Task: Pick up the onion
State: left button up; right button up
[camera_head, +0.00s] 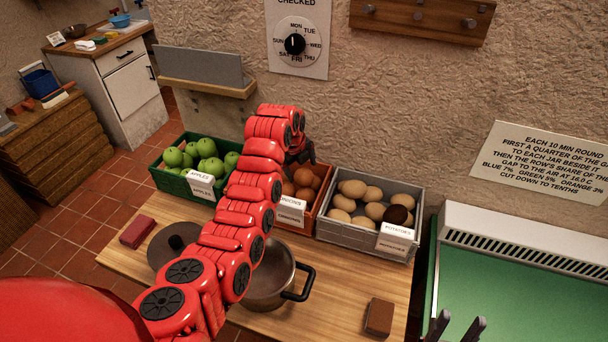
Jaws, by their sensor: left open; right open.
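Several orange-brown onions (304,178) lie in an orange crate (312,222) behind the wooden worktop; its label is partly hidden. My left gripper (303,158) is at the back of this crate, over the onions. It is open, though its fingers are dark and partly hidden by my red arm, which also covers the crate's left part. I cannot tell whether it touches an onion. My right gripper (458,324) is open at the bottom right edge, far from the onions.
A green crate of apples (207,149) stands left of the onions, a grey crate of potatoes (345,231) right. A pot (268,290), a dark lid (165,252), a red block (137,231) and a brown block (379,317) are on the worktop (345,275).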

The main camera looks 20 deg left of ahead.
aim_at(302, 173)
pick_arm(q)
jog(key=p+x, duration=0.1)
jog(key=x, duration=0.1)
jog(key=shift+w+a+f, duration=0.1)
jog(key=shift+w+f, duration=0.05)
jog(key=shift+f, duration=0.15)
jog(key=shift+w+f+p, duration=0.2)
jog(key=shift+f+p, duration=0.15)
jog(key=shift+f, duration=0.35)
jog(key=c, duration=1.3)
jog(key=shift+o, duration=0.2)
jog(key=shift+r, duration=0.1)
